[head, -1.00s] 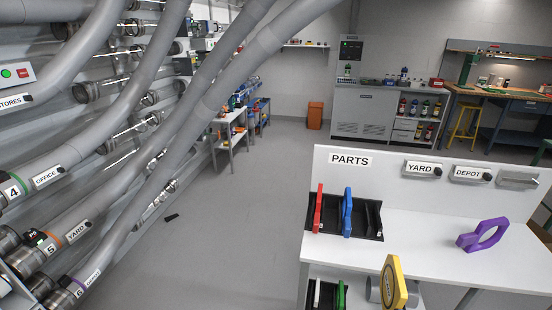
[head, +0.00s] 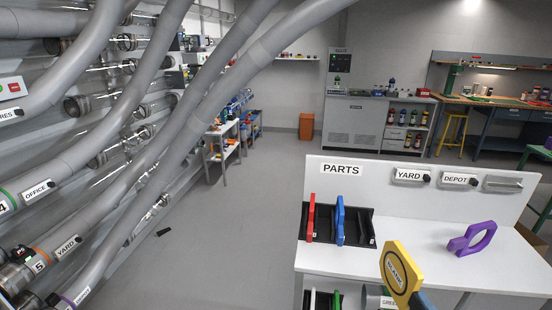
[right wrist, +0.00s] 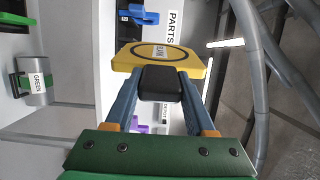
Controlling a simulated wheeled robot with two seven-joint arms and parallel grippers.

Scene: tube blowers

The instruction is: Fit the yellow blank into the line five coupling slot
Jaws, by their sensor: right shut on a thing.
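The yellow blank (head: 397,266) is a flat yellow plate with a round label reading BLANK, low at the right in the head view, in front of the white parts bench. My right gripper (right wrist: 160,85) is shut on its black grip block, and the yellow plate (right wrist: 190,61) sticks out beyond the blue fingers. The line five coupling (head: 40,265), with an orange band and the number 5, is at the lower left on the pipe labelled YARD. Its slot cannot be made out. My left gripper is out of view.
The parts bench (head: 460,268) carries a black rack (head: 358,232) with red (head: 311,217) and blue (head: 340,220) pieces, plus a purple piece (head: 472,238). Large grey pipes (head: 185,140) cross the left side. Open grey floor (head: 225,225) lies between pipes and bench.

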